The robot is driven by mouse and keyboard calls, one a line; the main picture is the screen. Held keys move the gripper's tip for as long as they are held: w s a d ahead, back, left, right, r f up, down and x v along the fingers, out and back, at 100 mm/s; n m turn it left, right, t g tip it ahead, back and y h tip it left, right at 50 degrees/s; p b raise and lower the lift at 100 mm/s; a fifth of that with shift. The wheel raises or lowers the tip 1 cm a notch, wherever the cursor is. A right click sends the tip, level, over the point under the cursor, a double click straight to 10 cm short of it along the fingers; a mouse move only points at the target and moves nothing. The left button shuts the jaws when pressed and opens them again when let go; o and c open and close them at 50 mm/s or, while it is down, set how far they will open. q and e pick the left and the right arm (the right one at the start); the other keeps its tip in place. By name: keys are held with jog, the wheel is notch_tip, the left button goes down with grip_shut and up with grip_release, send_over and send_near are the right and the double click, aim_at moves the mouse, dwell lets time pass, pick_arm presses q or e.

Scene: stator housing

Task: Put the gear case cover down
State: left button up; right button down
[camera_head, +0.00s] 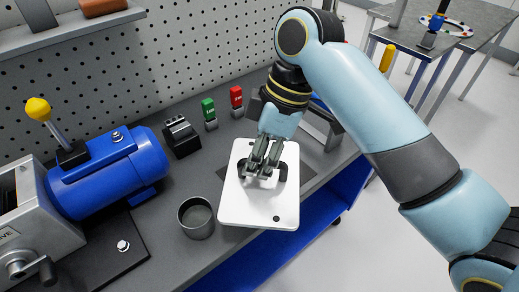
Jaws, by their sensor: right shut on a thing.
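The gear case cover looks to be the flat white plate (258,207) with rounded corners and small dark holes, in the middle of the head view. My right gripper (262,172) comes down over its upper part, shut on a dark piece at the plate's middle, which I take as part of the cover. The plate lies over the grey bench (215,253) near its front edge. Whether it touches the bench or hangs just above cannot be told. The gripper hides the plate's centre. My left gripper is not in view.
A grey cup (196,217) stands close left of the plate. A blue motor (112,172) and a grey machine (38,222) with a crank are further left. A black block (182,138), a green item (209,112) and a red item (237,100) stand behind, before a pegboard.

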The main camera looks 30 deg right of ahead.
jog(key=w+d+f, duration=0.4)
jog(key=w, duration=0.1)
jog(key=shift+d, duration=0.3)
jog(key=shift+w+d+f, duration=0.45)
jog(key=shift+w, duration=0.15)
jog(key=shift+w+d+f, duration=0.4)
jog(key=shift+w+f, duration=0.05)
jog(key=shift+w, duration=0.15)
jog(key=shift+f+p, duration=0.3)
jog(key=shift+f, duration=0.05)
notch_tip(320, 180, down, 2)
jog(key=shift+f, duration=0.65)
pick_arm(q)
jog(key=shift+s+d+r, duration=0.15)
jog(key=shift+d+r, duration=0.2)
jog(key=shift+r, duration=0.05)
pick_arm(e)
jog(key=c, duration=1.4)
grip_release()
jog(key=shift+s, duration=0.1)
